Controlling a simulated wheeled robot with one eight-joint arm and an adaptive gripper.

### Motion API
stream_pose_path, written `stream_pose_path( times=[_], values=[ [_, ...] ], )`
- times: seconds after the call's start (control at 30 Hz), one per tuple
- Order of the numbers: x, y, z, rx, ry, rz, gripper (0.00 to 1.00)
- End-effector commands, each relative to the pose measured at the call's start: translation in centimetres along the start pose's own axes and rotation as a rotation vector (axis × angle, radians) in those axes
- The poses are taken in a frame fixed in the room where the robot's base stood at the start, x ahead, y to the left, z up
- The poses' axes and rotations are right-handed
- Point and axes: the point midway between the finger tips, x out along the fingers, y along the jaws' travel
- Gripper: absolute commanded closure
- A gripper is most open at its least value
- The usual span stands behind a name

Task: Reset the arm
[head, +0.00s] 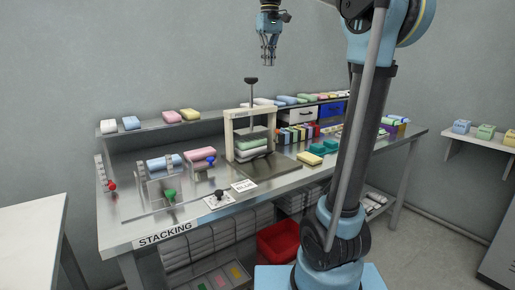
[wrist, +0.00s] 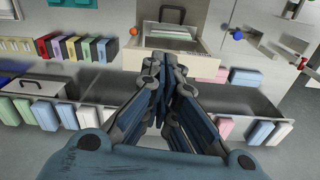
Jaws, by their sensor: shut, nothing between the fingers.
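My gripper (head: 268,60) hangs pointing down, high above the back of the stacking bench, in the head view. It is clear of everything on the bench. In the wrist view my gripper (wrist: 172,75) has its fingers together with nothing between them. My blue arm rises at the right of the head view and hides part of the bench (head: 135,228). The arm's middle links run out of the top of the picture.
A press frame (head: 229,133) with a tall black handle (head: 251,82) stands below my gripper. Wrapped packs lie on the back shelf (head: 150,128). A red bin (head: 279,241) sits under the bench. A white table (head: 30,225) is at left, a wall shelf (head: 480,147) at right.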

Motion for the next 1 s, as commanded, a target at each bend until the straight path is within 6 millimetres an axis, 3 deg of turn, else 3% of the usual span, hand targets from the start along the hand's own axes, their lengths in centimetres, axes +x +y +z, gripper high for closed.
stream_pose_path(
  times=[0.47,0.77,1.0],
  values=[
    [13.7,2.7,12.0,0.168,0.055,0.016,1.0],
    [24.4,2.8,20.0,0.271,0.09,0.028,1.0],
    [34.0,2.1,26.4,0.354,0.117,0.039,1.0]
  ],
)
